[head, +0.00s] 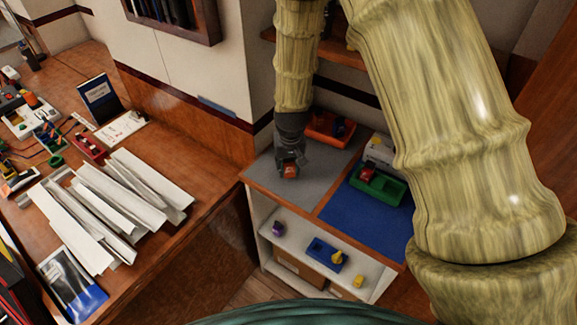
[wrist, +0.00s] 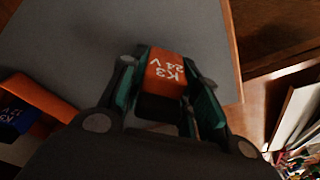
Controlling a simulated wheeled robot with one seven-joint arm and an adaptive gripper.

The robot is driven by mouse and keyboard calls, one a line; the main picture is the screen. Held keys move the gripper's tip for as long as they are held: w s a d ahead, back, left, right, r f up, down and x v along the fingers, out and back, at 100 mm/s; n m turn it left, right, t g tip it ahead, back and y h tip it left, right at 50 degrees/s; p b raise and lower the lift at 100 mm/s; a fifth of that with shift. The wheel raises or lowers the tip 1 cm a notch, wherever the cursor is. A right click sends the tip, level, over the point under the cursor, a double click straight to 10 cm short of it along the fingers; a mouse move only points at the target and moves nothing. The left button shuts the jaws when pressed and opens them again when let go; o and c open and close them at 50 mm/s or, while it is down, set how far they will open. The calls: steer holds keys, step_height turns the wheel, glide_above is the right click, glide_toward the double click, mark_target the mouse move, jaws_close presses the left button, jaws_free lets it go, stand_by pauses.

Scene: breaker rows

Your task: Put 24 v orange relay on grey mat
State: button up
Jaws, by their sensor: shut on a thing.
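The orange relay (wrist: 165,72), marked "K3 24 V", is between the fingers of my gripper (wrist: 168,95) in the wrist view. My gripper is shut on it. In the head view my gripper (head: 289,172) holds the relay (head: 290,171) over the grey mat (head: 321,178), on the left part of the shelf top. The grey mat also fills the upper middle of the wrist view (wrist: 120,30). Whether the relay touches the mat or hangs just above it, I cannot tell.
An orange tray (head: 330,127) stands behind the mat. A blue mat (head: 366,209) to the right bears a green tray (head: 385,191) with a red block (head: 367,173). A lower shelf holds a blue bin (head: 324,255). The grey mat around my gripper looks clear.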

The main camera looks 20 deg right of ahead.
mark_target(290, 165)
steer(key=shift+f, duration=0.6)
steer(key=shift+f, duration=0.1)
steer(key=o, duration=1)
steer(key=shift+s+a+r+b, duration=0.1)
steer(key=shift+s+r+b, duration=0.3)
steer(key=shift+r, duration=1.6)
steer(key=shift+s+d+r+b, duration=0.15)
steer(key=shift+r+b, duration=0.5)
steer(key=shift+r, duration=1.4)
steer(key=shift+s+a+r+b, duration=0.15)
steer(key=shift+s+r+b, duration=0.3)
steer(key=shift+r, duration=1.55)
steer(key=shift+w, duration=0.1)
